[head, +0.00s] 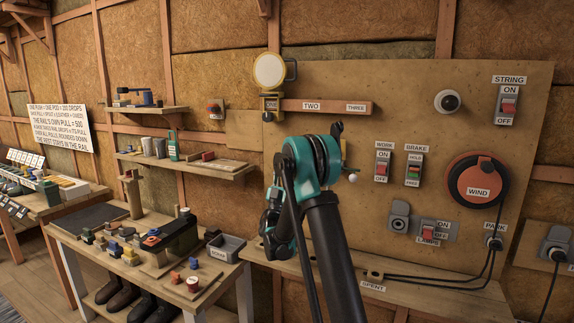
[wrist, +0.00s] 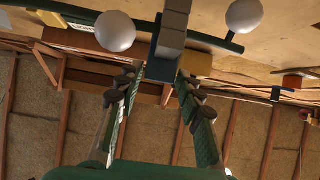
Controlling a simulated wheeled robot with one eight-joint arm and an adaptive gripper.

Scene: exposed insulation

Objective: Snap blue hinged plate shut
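A different blue frame-like object (head: 134,96) stands on the upper left shelf.
The wall board (head: 440,80) carries the labelled switches and a red wind dial (head: 477,180). A wooden rail (head: 330,107) runs above my arm. A ledge (head: 440,300) with black cables lies below. The left workbench (head: 215,285) is crowded with small blocks.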

